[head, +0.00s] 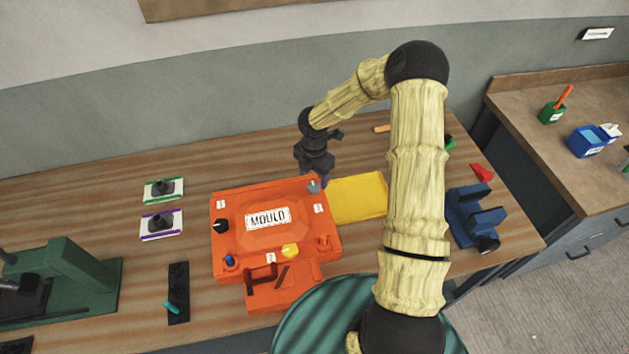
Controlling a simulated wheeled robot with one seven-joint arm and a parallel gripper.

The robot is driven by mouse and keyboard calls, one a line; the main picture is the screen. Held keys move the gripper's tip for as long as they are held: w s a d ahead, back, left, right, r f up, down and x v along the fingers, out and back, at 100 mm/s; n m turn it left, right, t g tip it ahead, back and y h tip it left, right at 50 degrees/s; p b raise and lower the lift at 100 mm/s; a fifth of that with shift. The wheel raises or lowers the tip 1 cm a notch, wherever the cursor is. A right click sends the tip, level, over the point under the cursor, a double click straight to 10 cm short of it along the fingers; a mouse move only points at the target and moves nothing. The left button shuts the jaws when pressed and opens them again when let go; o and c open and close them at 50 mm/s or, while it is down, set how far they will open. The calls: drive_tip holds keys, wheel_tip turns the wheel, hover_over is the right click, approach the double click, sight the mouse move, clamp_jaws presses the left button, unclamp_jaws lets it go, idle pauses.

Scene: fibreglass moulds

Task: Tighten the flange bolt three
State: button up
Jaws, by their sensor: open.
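The orange mould (236,246) lies on the wooden bench, with a "MOULD" plate in its middle and small number tags near its edges. A grey knob-like bolt (314,187) sits at its far right corner, near a tag (319,208) that seems to read 3. A black bolt (220,226) is at the left edge, a yellow one (290,250) at the front and a blue one (229,261) at the front left corner. My gripper (318,179) points down just over the grey bolt, jaws open. The arm comes from the right; contact with the bolt cannot be told.
A yellow tray (358,198) lies right of the mould. A blue vice-like fixture (474,217) and a red wedge (482,172) are farther right. A green machine (75,275), a black strip (178,290) and two pads with black knobs (162,190) stand left. The back left bench is clear.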

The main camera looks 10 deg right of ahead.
sight(314, 186)
drive_tip(key=shift+f+p, duration=0.4)
drive_tip(key=shift+f, duration=1.75)
drive_tip(key=c, duration=0.9)
drive_tip(key=shift+d, duration=0.15)
drive_tip(key=shift+c, duration=0.3)
